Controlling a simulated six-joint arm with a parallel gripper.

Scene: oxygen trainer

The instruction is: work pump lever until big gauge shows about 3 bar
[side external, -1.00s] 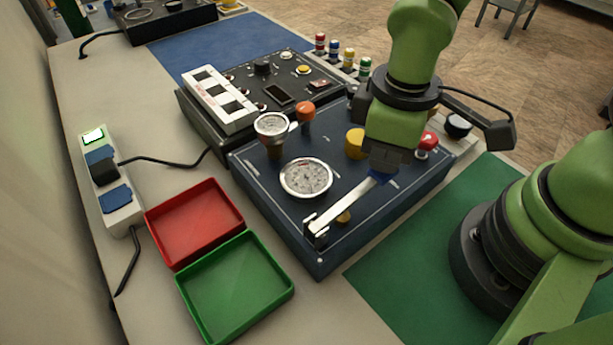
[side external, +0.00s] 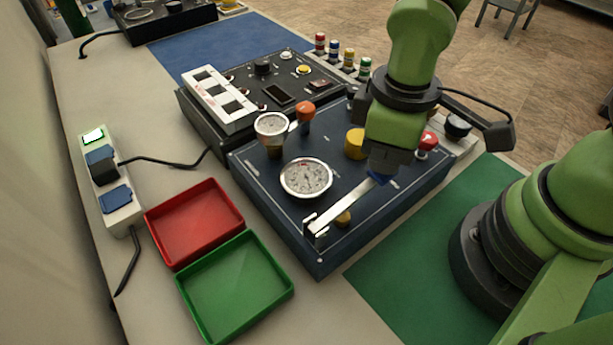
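The pump lever (side external: 341,207) is a pale metal bar on the dark blue panel box (side external: 275,207). It runs from a pivot bracket at the front left corner up to the right, to a blue end under my gripper (side external: 381,172). My gripper is at that blue end, pointing down; its fingers are mostly hidden, so I cannot tell whether they are closed on it. The big gauge (side external: 306,178) is round and white-faced with a silver rim, left of the lever. Its needle is too small to read.
A smaller gauge (side external: 271,125), an orange knob (side external: 305,111), a yellow knob (side external: 355,143) and a red knob (side external: 427,142) stand up from the panel. A red tray (side external: 195,222) and a green tray (side external: 236,287) lie left of it.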

